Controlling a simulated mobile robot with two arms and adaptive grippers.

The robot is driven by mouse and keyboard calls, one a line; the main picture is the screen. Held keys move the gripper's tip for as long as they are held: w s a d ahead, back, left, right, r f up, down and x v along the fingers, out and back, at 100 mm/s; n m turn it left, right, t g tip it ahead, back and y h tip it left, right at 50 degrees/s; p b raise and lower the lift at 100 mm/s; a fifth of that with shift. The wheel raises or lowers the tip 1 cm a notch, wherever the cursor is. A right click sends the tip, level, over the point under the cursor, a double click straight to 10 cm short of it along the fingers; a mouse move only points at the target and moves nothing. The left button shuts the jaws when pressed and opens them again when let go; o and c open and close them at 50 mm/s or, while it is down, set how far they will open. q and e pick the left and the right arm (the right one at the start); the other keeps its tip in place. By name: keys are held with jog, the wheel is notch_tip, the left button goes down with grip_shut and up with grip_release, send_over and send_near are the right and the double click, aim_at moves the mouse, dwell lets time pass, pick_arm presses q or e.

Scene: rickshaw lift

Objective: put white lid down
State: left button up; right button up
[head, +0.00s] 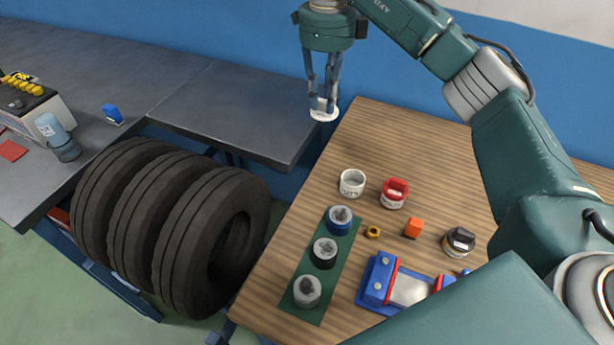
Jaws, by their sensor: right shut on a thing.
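My right gripper (323,98) points down at the top middle and is shut on the white lid (323,115). The white lid is held at the fingertips, in the picture over the grey bench's right end and near the wooden table's far left corner. Its height above the surface is hard to tell. A white open-topped jar (352,183) stands on the wooden table (419,147), below and right of the lid in the picture, apart from it. My left gripper is not in view.
A red-lidded jar (394,193), an orange block (413,228), a black-topped jar (458,242) and a blue-red device (398,287) are on the wooden table. A green strip (322,284) holds three round pieces. Tyres (177,227) stand left. The wooden table's far part is clear.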

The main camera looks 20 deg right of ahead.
jog(key=shift+w+f, duration=0.15)
jog(key=shift+f, duration=0.65)
jog(key=f, duration=0.9)
jog(key=f+p, duration=0.1)
jog(key=f, duration=0.4)
jog(key=shift+s+d, duration=0.2)
jog(key=shift+s, duration=0.05)
jog(key=shift+f, duration=0.15)
notch_tip(320, 180, down, 4)
jog(key=shift+f+p, duration=0.1)
jog(key=shift+p, duration=0.35)
jog(key=shift+f, duration=0.15)
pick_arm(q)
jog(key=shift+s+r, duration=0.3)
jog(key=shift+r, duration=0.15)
pick_arm(e)
jog(key=o, duration=0.9)
